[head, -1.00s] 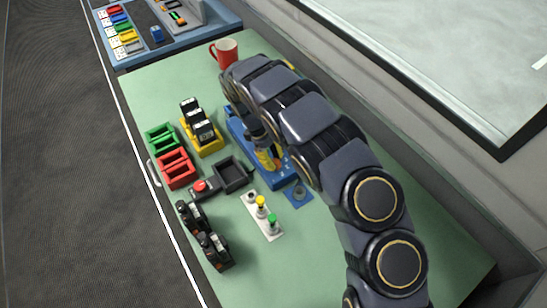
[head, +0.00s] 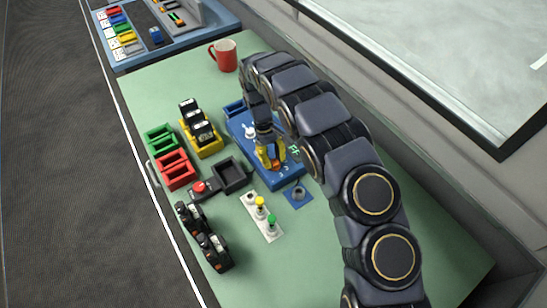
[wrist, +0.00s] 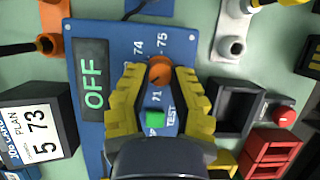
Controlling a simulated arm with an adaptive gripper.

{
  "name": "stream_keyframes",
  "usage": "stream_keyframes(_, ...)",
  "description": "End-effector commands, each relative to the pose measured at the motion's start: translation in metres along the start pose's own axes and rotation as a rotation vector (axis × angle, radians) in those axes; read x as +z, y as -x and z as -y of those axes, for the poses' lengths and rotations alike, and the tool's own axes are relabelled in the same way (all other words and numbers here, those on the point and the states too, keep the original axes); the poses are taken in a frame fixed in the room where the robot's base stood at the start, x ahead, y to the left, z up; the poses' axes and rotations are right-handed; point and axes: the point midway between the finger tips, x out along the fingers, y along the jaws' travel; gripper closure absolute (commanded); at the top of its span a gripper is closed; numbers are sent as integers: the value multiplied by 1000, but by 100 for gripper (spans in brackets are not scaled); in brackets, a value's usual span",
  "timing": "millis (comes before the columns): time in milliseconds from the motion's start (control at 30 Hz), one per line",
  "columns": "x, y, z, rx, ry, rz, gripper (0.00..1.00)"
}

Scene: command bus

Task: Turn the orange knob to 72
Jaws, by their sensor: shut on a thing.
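The orange knob (wrist: 160,72) sits on a blue panel (wrist: 125,38) marked with numbers including 71, 74 and 75. My gripper (wrist: 158,75) has its yellow fingers closed on both sides of the knob. Its pointer is hard to make out. The panel's dark display (wrist: 93,80) reads OFF in green. A green button (wrist: 155,118) by the word TEST shows between the fingers. In the head view my gripper (head: 271,160) is down at the front part of the blue panel (head: 287,180), and the knob is mostly hidden by the fingers.
A card block (wrist: 38,125) reading PLAN and 5 73 stands beside the panel. A black tray (head: 229,175), red bins (head: 176,170) and a white plate with yellow and green buttons (head: 262,219) are close by. A red mug (head: 224,55) stands at the back.

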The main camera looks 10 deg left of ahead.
Motion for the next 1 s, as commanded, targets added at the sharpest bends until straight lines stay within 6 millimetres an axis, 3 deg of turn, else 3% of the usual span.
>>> stream_keyframes(333, -2, -1, 0, -1, 0, -4, 100)
stream_keyframes(367, -1, -1, 0, -1, 0, -4, 66)
stream_keyframes(400, -1, -1, 0, -1, 0, -4, 49)
stream_keyframes(433, -1, -1, 0, -1, 0, -3, 47)
stream_keyframes(767, -1, 1, 0, 0, 0, -2, 47)
stream_keyframes(867, -1, 9, 0, 0, -1, -3, 47)
stream_keyframes(1000, -2, 35, 0, 1, 0, -9, 47)
